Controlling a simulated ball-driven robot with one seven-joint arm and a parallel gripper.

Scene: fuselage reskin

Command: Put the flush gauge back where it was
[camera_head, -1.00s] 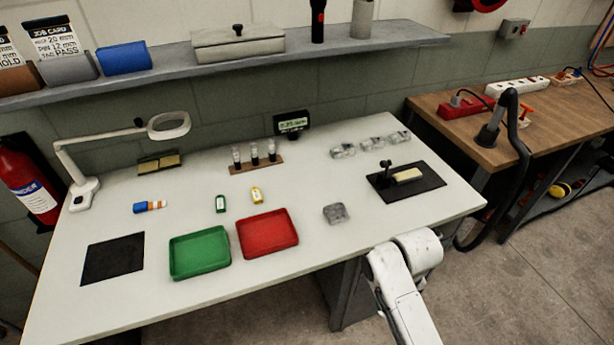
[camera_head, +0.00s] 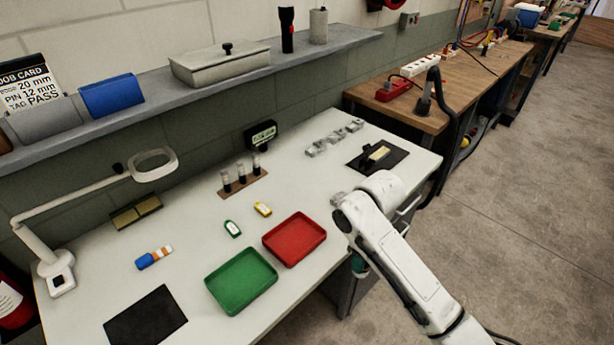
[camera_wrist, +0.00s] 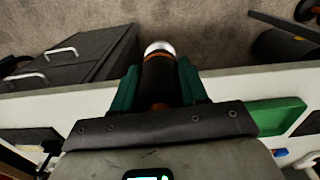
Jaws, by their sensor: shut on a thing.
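My gripper (camera_wrist: 160,88) shows in the wrist view with its green fingers shut on a dark cylinder (camera_wrist: 160,75) with a silver end and an orange band. I take this to be the flush gauge, but cannot be sure. It is held out near the bench's front edge. In the head view my white arm covers most of the gripper; only a bit of green (camera_head: 358,265) shows below the wrist. An empty black mat (camera_head: 146,318) lies at the front left of the bench. Another black mat (camera_head: 392,163), with a wooden-topped tool (camera_head: 379,153) on it, lies at the right.
A green tray (camera_head: 242,281) and a red tray (camera_head: 295,240) sit at the front. Behind them are small green and yellow bottles, a pin rack (camera_head: 243,184), a small display (camera_head: 262,135) and a magnifier lamp (camera_head: 155,165). The bench centre between them is partly clear.

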